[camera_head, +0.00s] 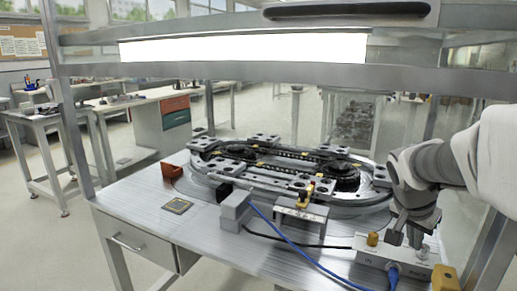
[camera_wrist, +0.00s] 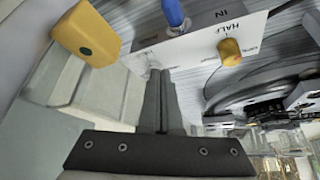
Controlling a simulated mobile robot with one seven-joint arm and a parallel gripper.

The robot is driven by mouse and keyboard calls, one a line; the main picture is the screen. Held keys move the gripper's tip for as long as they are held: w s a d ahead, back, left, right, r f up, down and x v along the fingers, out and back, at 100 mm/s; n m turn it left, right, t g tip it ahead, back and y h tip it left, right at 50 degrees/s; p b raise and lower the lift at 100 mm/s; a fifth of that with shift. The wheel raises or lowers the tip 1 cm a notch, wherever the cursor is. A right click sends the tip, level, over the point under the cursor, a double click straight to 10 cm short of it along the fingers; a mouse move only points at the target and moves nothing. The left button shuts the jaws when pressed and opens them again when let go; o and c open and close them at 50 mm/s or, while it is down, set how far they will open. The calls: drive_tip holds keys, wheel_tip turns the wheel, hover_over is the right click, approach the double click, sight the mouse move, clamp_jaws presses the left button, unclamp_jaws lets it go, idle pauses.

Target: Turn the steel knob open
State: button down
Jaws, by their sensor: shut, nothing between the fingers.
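A white box (camera_head: 352,256) with a printed panel stands at the front right of the table. Its panel face (camera_wrist: 200,58) also shows in the wrist view. A small steel knob (camera_wrist: 149,62) sits on that face, just beyond my fingertips and partly hidden by them. In the head view the steel knob (camera_head: 423,251) is small and hard to make out beside my gripper. My gripper (camera_wrist: 158,74) is shut and empty, its fingers together and pointing at the panel by the knob. I cannot tell whether they touch it. My gripper (camera_head: 405,241) is over the box's right part in the head view.
A brass knob (camera_wrist: 229,51) with a HALF mark and a blue plug (camera_wrist: 173,13) share the panel. A yellow block (camera_wrist: 86,33) stands beside it. The ring track (camera_head: 285,205) lies behind the box. Blue and black cables cross the table; its front left is mostly clear.

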wheel_tip(320, 180, up, 4)
drive_tip(key=shift+r+p, duration=0.25)
drive_tip(key=shift+p, duration=1)
drive_tip(key=f+p, duration=0.1)
drive_tip(key=f, duration=0.1)
drive_tip(key=s+d+f+p, duration=0.1)
drive_tip(key=f, duration=0.1)
drive_tip(key=s+f+p, duration=0.1)
drive_tip(key=f, duration=0.1)
drive_tip(key=shift+d, duration=0.2)
drive_tip(key=shift+w+d, duration=0.2)
drive_tip(key=shift+w, duration=0.15)
idle(0.7)
